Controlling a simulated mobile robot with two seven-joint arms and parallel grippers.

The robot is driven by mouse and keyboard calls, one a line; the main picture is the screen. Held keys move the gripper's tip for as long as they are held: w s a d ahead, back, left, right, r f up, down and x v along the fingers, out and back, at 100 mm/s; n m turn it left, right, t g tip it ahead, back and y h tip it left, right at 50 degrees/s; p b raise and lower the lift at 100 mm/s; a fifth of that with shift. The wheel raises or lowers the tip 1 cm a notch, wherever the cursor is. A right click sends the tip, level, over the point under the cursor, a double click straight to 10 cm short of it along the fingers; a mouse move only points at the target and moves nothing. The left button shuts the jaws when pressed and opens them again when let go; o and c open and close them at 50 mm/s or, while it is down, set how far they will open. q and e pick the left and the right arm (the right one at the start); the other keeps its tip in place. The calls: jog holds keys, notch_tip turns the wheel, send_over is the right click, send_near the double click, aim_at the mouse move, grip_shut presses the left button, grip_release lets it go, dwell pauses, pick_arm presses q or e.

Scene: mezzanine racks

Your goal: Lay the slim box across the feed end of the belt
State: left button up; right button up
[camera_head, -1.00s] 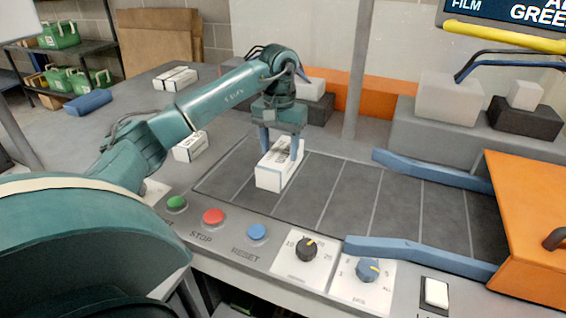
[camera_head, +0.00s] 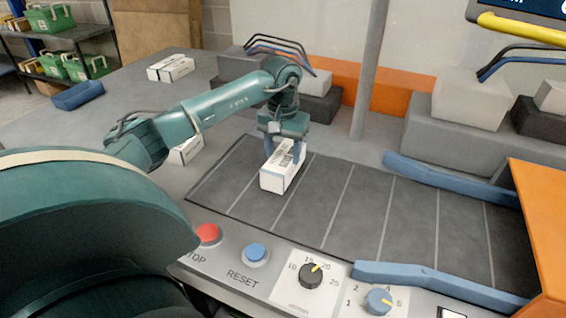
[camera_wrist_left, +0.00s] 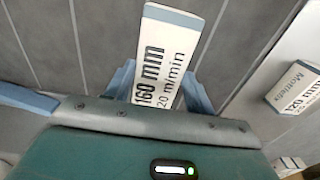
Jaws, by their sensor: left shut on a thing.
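A slim white box (camera_head: 280,172) with printed labels is held by my left gripper (camera_head: 285,150) at the left end of the dark belt (camera_head: 335,215). Its long side runs roughly along the belt's cross seams. In the left wrist view the box (camera_wrist_left: 168,45) shows its "160 mm" face between the two blue fingers of my left gripper (camera_wrist_left: 160,92). The box's underside is close to the belt, but I cannot tell whether it touches. My right gripper is not in view.
Blue guide rails (camera_head: 440,178) flank the belt's right part, before an orange housing (camera_head: 545,215). A control panel with a red button (camera_head: 207,234) and dials runs along the front. Another white box (camera_head: 187,151) lies left of the belt. A grey post (camera_head: 370,70) stands behind.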

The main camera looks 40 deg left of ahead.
aim_at(283, 158)
pick_arm(q)
jog(key=shift+f, duration=2.1)
jog(key=o, duration=1.5)
notch_tip(283, 158, up, 12)
jog(key=shift+r+b, duration=0.15)
jog(key=shift+b, duration=0.35)
